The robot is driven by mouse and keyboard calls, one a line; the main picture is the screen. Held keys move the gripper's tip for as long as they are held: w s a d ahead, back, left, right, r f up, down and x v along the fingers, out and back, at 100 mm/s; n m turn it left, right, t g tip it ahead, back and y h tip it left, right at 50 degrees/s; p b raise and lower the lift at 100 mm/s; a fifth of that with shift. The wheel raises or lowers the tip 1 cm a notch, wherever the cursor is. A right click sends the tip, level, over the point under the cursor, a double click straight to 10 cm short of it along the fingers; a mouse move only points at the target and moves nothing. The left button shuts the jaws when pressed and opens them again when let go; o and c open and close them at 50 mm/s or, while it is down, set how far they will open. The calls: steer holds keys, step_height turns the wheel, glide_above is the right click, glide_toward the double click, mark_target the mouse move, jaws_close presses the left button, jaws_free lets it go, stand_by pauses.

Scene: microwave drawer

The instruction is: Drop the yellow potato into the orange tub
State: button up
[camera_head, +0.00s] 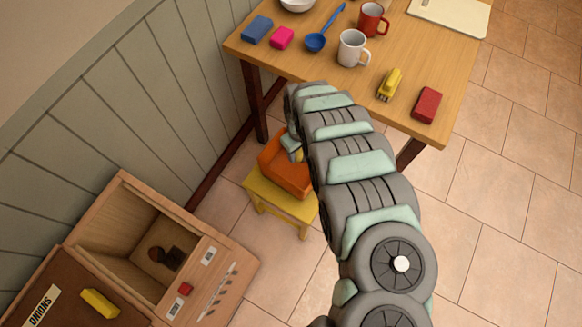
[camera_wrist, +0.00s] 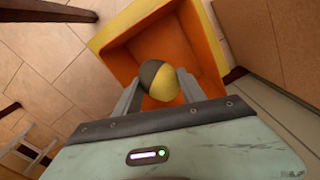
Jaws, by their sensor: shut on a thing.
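The orange tub (camera_head: 270,165) stands on a small yellow stool (camera_head: 262,192) on the tiled floor, partly hidden by my arm in the head view. In the wrist view, the tub (camera_wrist: 205,45) lies behind and below my gripper, its open inside facing me. My gripper (camera_wrist: 160,85) is shut on the yellow potato (camera_wrist: 163,84), which has a dark patch on its left part. The potato overlaps the tub's opening in the wrist view. In the head view my gripper (camera_head: 293,150) is small and mostly hidden at the tub.
A wooden table (camera_head: 330,75) at the back holds a white mug (camera_head: 352,48), a red mug (camera_head: 373,19), a blue ladle (camera_head: 316,41) and several small blocks. An open microwave drawer (camera_head: 135,220) stands at lower left. The floor at right is clear.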

steer(key=shift+f+b, duration=0.5)
steer(key=shift+f, duration=0.45)
steer(key=shift+r, duration=0.1)
steer(key=o, duration=1.6)
steer(key=shift+c, duration=0.2)
step_height(320, 180, up, 11)
steer(key=p, duration=0.5)
steer(key=shift+w, duration=0.1)
